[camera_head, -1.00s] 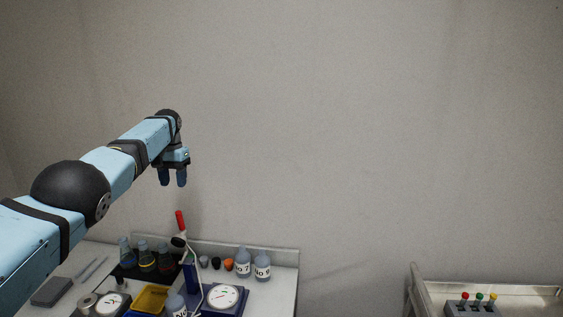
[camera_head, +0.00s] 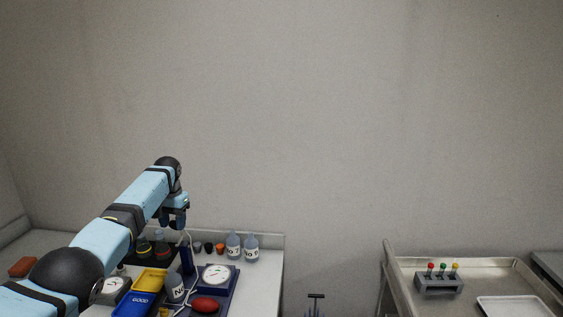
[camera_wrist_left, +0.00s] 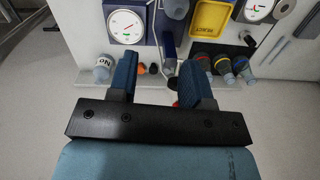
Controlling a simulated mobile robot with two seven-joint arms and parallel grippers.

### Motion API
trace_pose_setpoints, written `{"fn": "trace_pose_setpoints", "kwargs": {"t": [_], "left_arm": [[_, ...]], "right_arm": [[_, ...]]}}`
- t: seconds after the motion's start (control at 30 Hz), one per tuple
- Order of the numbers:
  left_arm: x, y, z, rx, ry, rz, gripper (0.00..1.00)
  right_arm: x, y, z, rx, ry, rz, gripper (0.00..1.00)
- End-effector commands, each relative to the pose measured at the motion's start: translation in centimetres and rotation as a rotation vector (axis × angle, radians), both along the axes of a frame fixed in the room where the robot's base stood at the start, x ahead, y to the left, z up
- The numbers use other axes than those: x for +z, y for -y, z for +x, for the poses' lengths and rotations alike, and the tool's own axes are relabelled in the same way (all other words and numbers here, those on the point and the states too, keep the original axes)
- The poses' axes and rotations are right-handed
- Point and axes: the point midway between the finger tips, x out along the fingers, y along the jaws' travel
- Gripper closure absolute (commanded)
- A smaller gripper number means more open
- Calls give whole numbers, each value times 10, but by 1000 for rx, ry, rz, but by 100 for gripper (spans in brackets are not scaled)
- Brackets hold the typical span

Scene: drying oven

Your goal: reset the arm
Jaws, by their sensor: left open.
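My left arm comes in from the left in the head view, with the left gripper (camera_head: 174,222) pointing down above the back of the white lab table (camera_head: 262,279). The left wrist view shows its two blue fingers (camera_wrist_left: 158,80) apart with nothing held between them. Small dark and orange caps on the table show beyond and between the fingers. My right gripper is not in view.
The table holds a dial instrument (camera_head: 216,275), a yellow tray (camera_head: 150,279), a blue tray (camera_head: 133,303), several bottles (camera_head: 234,246) and a red object (camera_head: 205,304). A cart (camera_head: 400,268) at right carries a tube rack (camera_head: 438,284). A bare wall stands behind.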

Motion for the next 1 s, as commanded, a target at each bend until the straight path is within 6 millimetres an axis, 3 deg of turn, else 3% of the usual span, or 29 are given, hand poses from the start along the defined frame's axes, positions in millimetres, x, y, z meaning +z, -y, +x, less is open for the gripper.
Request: {"fn": "trace_pose_setpoints", "kwargs": {"t": [0.03, 0.27, 0.5, 0.73, 0.87, 1.0], "left_arm": [[-26, 7, -8, -16, 3, 1, 55], [-129, 40, -64, -77, 46, 0, 55], [-208, 65, -158, -110, 103, -21, 55], [-247, 77, -272, -112, 162, -45, 55], [-250, 79, -341, -100, 198, -57, 55], [-240, 77, -416, -80, 235, -65, 55]], "right_arm": [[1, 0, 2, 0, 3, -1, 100], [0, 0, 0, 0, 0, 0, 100], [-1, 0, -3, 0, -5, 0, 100], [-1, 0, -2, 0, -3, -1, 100], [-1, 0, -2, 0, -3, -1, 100], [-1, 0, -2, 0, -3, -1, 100]]}}
